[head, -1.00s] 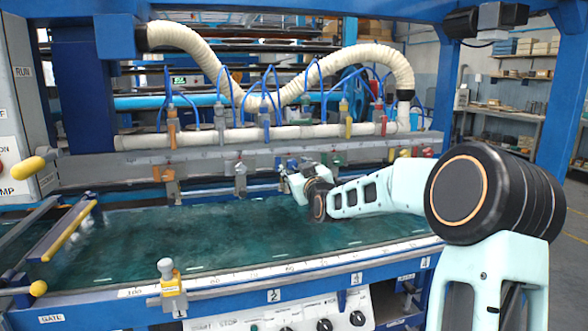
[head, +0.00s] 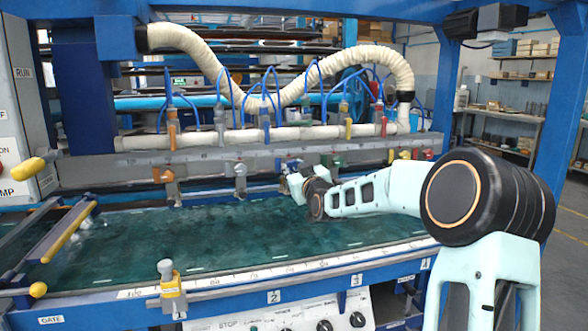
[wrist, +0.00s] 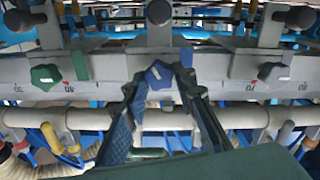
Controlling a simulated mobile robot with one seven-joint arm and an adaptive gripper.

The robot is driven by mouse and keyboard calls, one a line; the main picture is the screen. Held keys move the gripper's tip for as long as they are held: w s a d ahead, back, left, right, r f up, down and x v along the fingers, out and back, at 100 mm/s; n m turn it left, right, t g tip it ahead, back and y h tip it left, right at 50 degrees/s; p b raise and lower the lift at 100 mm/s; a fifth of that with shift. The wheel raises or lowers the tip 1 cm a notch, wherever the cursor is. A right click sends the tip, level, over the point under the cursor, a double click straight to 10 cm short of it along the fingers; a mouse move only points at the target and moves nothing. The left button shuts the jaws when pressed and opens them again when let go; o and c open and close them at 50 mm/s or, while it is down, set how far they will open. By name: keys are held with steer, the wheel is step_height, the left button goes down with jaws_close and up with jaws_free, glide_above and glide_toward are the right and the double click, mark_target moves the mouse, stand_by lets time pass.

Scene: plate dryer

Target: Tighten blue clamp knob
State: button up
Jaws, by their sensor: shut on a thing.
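The blue clamp knob (wrist: 159,75) sits on the grey clamp bar, in the middle of the wrist view. My gripper (wrist: 159,88) has its two dark fingers on either side of the knob, closed on it. In the head view my gripper (head: 287,172) is at the clamp rail above the green bed; the fingers and blue knob are too small there to make out clearly. The knob's turning angle cannot be judged.
A green knob (wrist: 45,77) is left of the blue one in the wrist view, and a grey knob (wrist: 273,72) right. An orange knob (head: 162,175) is further left on the rail in the head view. White pipe and blue hoses run close by. The green bed (head: 200,235) is clear.

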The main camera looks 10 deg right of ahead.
steer(key=m+b, duration=0.1)
steer(key=m, duration=0.4)
steer(key=shift+m, duration=0.4)
steer(key=m, duration=0.6)
steer(key=shift+d+b, duration=0.1)
steer(key=shift+b, duration=0.2)
steer(key=m, duration=0.3)
steer(key=m+b, duration=0.1)
steer(key=m, duration=0.2)
steer(key=shift+f+m, duration=0.2)
steer(key=shift+m, duration=0.1)
steer(key=m+b, duration=0.2)
steer(key=m, duration=0.3)
steer(key=shift+m+b, duration=0.3)
steer(key=shift+b, duration=0.1)
steer(key=shift+r, duration=0.1)
steer(key=o, duration=1.2)
steer(key=shift+c, duration=0.2)
